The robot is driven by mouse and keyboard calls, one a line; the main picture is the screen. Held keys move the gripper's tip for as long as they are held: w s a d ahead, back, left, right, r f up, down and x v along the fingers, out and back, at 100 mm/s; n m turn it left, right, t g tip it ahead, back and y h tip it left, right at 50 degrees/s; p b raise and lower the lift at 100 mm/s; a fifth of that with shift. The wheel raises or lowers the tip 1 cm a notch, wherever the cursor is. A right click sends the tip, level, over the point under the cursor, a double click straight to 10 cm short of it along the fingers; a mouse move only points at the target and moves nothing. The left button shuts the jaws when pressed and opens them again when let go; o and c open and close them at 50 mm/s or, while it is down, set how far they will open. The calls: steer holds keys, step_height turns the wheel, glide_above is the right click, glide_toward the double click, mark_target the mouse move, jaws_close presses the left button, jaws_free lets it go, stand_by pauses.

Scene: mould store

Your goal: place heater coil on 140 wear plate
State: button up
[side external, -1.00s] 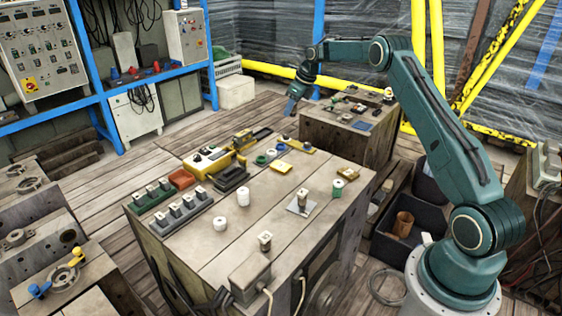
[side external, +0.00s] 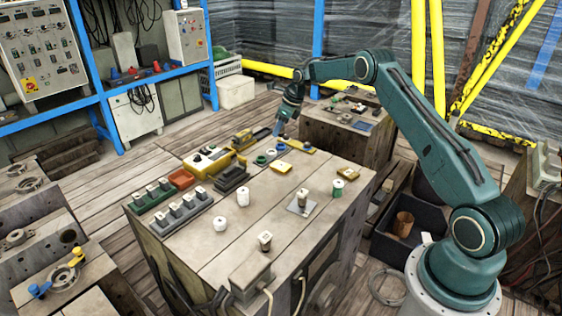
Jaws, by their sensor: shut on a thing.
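My gripper (side external: 277,131) is above the far edge of the wooden-topped block (side external: 255,228), pointing down. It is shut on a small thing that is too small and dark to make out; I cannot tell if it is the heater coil. No label can be read, so I cannot tell which plate is the 140 wear plate.
A green ring (side external: 261,160) and a white-blue ring (side external: 271,153) lie near the gripper. The front right of the top is mostly clear.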

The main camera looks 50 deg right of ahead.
mark_target(275, 165)
steer(key=shift+f, duration=6.3)
steer(key=shift+f, duration=0.15)
steer(key=o, duration=1)
steer(key=v, duration=1.2)
steer(key=shift+s, duration=0.1)
